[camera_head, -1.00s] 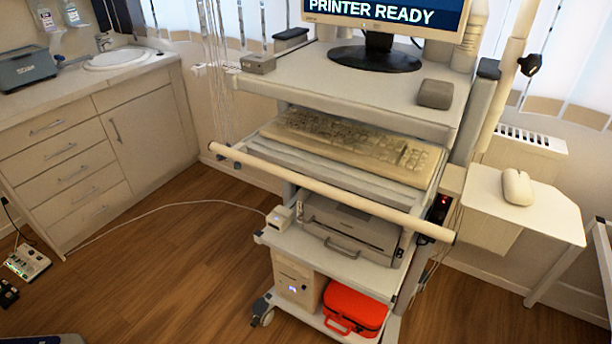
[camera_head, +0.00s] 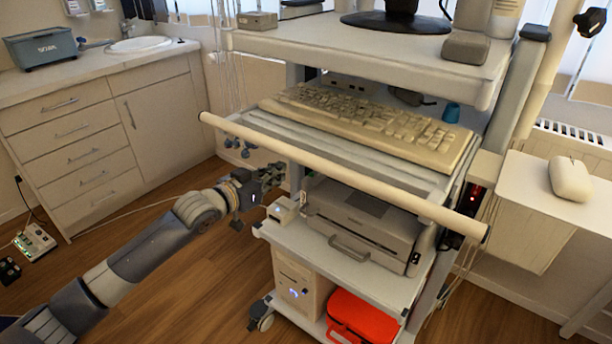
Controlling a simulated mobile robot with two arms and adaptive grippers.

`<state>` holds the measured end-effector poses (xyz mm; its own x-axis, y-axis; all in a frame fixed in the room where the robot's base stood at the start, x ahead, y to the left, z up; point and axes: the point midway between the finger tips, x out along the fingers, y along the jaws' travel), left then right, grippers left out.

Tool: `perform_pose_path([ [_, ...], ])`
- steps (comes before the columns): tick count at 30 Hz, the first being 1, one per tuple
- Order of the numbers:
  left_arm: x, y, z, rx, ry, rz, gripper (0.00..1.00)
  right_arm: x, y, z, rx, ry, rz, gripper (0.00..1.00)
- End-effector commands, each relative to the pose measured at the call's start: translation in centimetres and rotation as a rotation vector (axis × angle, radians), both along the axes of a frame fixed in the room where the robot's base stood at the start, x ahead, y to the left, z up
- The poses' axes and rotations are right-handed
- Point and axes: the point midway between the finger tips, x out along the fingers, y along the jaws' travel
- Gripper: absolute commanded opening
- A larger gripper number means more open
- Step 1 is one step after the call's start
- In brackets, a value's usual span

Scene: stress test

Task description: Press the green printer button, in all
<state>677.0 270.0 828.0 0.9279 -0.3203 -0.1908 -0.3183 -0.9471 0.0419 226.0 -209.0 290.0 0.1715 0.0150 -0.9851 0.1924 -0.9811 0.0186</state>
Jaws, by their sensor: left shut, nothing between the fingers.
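The grey printer (camera_head: 365,222) sits on the cart's middle shelf, below the keyboard shelf. I cannot make out a green button on it; its details are too small to tell. A small white box (camera_head: 284,210) with a bluish light stands on the same shelf, just left of the printer. My left gripper (camera_head: 272,176) reaches in from the left and is shut and empty. It appears just above and left of the white box, near the cart's left side; I cannot tell whether it touches anything. My right gripper is not in view.
A pale handle bar (camera_head: 330,170) crosses the cart's front above the printer. The keyboard (camera_head: 370,125) lies on the shelf above. A computer case (camera_head: 300,285) and a red case (camera_head: 360,318) stand below. A side table with a mouse (camera_head: 570,180) is at right.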

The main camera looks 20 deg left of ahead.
Motion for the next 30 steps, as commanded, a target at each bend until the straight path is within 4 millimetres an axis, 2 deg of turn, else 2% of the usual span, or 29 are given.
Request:
perform_pose_path([
  [5, -0.4, -0.9, 1.8, -0.005, -0.025, -0.027, 0.0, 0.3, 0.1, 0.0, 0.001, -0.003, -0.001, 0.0],
  [17, 0.0, -1.0, 1.9, -0.008, -0.026, -0.027, 0.0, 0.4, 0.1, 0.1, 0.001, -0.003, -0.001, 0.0],
  [23, 2.2, -1.8, 1.6, -0.009, -0.027, -0.026, 0.0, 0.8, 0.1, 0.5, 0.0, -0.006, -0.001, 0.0],
  [30, 6.3, -3.3, 0.7, -0.009, -0.027, -0.026, 0.0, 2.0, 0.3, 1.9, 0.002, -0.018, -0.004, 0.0],
])
